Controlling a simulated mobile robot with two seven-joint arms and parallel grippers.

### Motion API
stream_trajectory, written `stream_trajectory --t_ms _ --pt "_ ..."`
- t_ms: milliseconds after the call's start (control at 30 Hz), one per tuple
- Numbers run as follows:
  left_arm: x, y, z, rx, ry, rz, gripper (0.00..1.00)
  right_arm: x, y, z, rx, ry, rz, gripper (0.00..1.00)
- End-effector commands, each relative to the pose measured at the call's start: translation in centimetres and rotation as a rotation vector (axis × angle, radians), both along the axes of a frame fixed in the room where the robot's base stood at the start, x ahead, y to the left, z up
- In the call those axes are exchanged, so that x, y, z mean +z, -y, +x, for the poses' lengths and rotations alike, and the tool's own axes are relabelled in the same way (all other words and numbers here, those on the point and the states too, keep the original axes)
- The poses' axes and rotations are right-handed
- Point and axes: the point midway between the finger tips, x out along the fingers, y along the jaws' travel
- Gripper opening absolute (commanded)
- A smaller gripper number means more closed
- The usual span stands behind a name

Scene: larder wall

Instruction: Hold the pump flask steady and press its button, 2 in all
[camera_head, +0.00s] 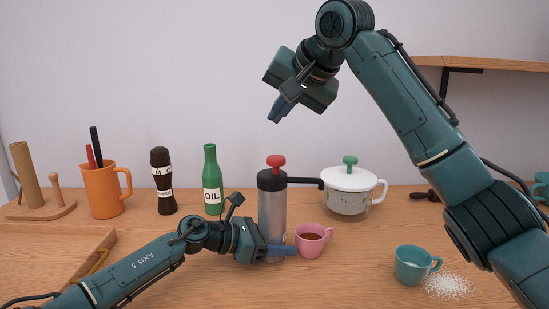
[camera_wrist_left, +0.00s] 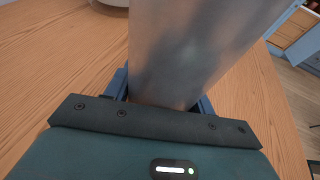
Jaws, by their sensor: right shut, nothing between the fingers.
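The pump flask (camera_head: 272,213) stands upright on the counter, with a silver body, a black top and a red button (camera_head: 276,161). Its black spout points right. My left gripper (camera_head: 280,250) is low on the body, and the left wrist view shows a blue finger on each side of the silver flask (camera_wrist_left: 190,50), close against it. My right gripper (camera_head: 279,108) is shut and empty, well above the red button and tilted down. A pink cup (camera_head: 312,240) with brown liquid stands right of the flask, by my left fingertips.
A white pot (camera_head: 348,190) stands behind the spout. A teal cup (camera_head: 412,265) and spilled white grains (camera_head: 448,286) lie at the right. A green oil bottle (camera_head: 212,180), pepper mill (camera_head: 163,180) and orange mug (camera_head: 103,190) stand left. A shelf (camera_head: 490,63) juts from the wall.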

Motion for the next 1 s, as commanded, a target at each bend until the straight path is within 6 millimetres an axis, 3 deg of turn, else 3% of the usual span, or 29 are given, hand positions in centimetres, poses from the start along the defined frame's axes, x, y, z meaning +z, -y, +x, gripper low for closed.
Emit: stream_trajectory --t_ms 300,567,733,1000 --pt "0.0 0.0 0.0 0.0 0.0 0.0 0.8 0.0 0.0 0.0 0.0 0.0 0.0 0.0" --pt "0.0 -0.2 0.0 0.001 0.0 0.0 0.8 0.0 0.0 0.0 0.0 0.0 0.0 0.0" --pt "0.6 -2.1 -0.5 0.002 0.001 0.0 0.8 0.0 0.0 0.0 0.0 0.0 0.0 0.0" --pt "2.3 -7.4 -2.2 0.003 0.001 0.001 0.8 0.0 0.0 0.0 0.0 0.0 0.0 0.0"
